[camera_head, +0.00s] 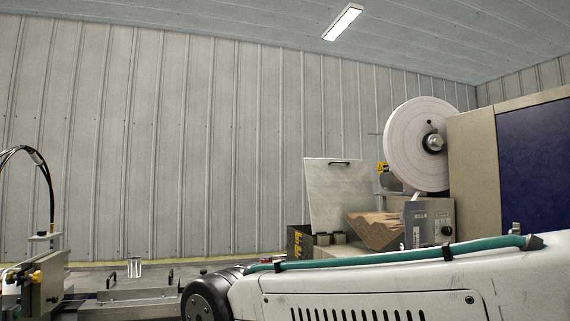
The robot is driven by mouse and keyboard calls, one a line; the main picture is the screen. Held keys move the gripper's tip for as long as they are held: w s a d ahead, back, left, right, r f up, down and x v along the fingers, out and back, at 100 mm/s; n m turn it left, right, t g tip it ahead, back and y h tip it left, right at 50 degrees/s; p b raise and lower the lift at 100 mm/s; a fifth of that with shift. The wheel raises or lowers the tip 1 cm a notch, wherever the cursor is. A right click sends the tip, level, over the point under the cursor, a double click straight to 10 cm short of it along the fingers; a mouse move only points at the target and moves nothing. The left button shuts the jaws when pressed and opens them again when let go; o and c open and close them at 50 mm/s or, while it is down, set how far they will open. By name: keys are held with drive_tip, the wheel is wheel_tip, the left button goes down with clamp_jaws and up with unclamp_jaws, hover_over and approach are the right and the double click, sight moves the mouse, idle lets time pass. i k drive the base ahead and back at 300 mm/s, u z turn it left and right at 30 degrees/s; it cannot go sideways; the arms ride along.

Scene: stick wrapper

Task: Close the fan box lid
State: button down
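A pale flat panel with a dark handle at its top edge (336,200) stands nearly upright, right of the middle; it looks like the raised fan box lid. Below it, at its left foot, is a dark box with yellow marks (298,241), which may be part of the fan box. My arm, white with a teal hose, crosses the lower right in front and hides the lower part of this area. My gripper is not in view.
A brown wedge-shaped stack (375,230) and a grey control box (430,222) sit right of the panel. A large white roll (419,144) is mounted above them, beside a beige and blue cabinet (475,155). Machine parts (45,280) stand at the lower left.

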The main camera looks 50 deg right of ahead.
sight(336, 188)
drive_tip(key=z, duration=0.05)
drive_tip(key=i, duration=0.75)
drive_tip(key=z, duration=0.95)
drive_tip(key=i, duration=0.75)
drive_tip(key=z, duration=0.85)
